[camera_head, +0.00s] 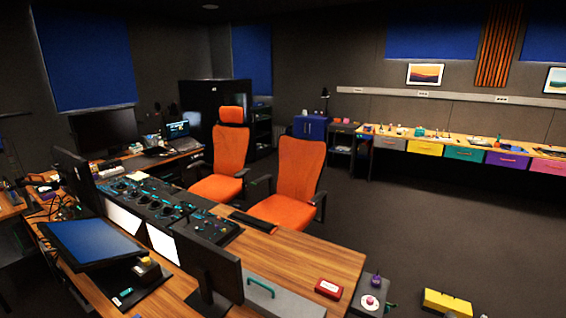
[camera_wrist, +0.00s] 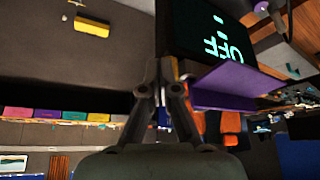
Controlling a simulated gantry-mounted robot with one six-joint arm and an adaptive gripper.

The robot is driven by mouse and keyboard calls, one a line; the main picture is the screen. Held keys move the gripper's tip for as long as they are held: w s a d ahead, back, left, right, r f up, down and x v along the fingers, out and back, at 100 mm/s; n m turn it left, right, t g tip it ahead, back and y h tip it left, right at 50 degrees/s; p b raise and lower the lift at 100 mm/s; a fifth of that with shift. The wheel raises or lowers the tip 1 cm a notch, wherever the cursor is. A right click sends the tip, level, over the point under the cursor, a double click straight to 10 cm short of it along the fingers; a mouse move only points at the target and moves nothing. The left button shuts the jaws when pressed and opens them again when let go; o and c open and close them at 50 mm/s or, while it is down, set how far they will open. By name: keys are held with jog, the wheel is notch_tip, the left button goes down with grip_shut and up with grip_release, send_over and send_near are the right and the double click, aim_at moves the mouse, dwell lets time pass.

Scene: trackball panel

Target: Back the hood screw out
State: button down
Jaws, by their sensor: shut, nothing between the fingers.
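My gripper (camera_wrist: 160,84) points up into the wrist view with its grey fingers closed together and nothing visible between them. Just right of the fingertips is a dark panel (camera_wrist: 203,38) with glowing teal "OFF" lettering that appears upside down. A purple ledge-like piece (camera_wrist: 225,88) sticks out below that panel, right of the fingers; I cannot tell whether it is the hood. I cannot make out the hood screw in either view. My gripper does not show clearly in the head view.
In the head view, a console of dark control panels (camera_head: 150,208) runs along the wooden desk (camera_head: 285,262), with monitors in front. Two orange chairs (camera_head: 300,172) stand behind it. A red box (camera_head: 328,288) sits at the desk's right end. Open floor (camera_head: 430,235) lies to the right.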

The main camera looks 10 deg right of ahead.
jog(key=shift+s+r+p, duration=0.15)
jog(key=shift+p, duration=0.4)
jog(key=shift+s, duration=0.15)
notch_tip(320, 180, up, 6)
jog(key=p, duration=0.5)
